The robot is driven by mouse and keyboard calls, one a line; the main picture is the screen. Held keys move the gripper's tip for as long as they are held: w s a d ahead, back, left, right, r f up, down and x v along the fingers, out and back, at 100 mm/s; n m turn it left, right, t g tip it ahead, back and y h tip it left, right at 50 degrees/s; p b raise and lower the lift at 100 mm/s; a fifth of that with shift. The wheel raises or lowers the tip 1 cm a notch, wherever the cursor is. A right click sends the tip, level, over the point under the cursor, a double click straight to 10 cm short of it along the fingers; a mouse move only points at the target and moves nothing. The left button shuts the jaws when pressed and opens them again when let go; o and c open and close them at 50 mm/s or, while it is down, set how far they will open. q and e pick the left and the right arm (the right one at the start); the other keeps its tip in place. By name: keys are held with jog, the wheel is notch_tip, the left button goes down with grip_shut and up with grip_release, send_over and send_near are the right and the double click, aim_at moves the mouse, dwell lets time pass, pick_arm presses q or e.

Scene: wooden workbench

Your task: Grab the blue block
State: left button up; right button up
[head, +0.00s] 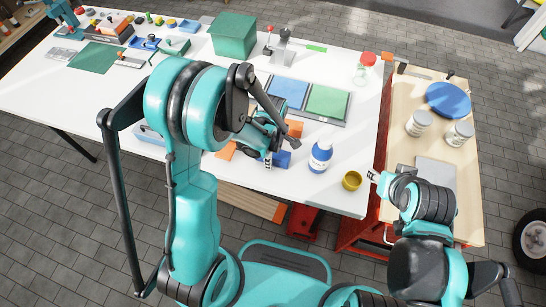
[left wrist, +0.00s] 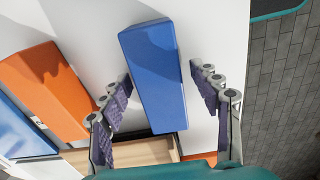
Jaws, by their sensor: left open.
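The blue block (head: 283,159) lies on the white table near its front edge, partly hidden by my left gripper in the head view. In the left wrist view the blue block (left wrist: 153,75) is a long box lying between the two fingers. My left gripper (head: 279,151) is over it, open, with one finger on each side; the fingers also show in the left wrist view (left wrist: 159,84). A gap shows between the right finger and the block; the left finger is close to it. My right gripper (head: 374,177) is by the table's right edge, too small to read.
An orange block (left wrist: 45,88) lies left of the blue block. Blue and green panels (head: 326,101) lie behind. A wooden side table (head: 435,165) holds jars and a blue disc.

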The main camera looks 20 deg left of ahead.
pick_arm(q)
jog(key=shift+r, duration=0.1)
jog(key=c, duration=1.4)
jog(key=shift+o, duration=0.2)
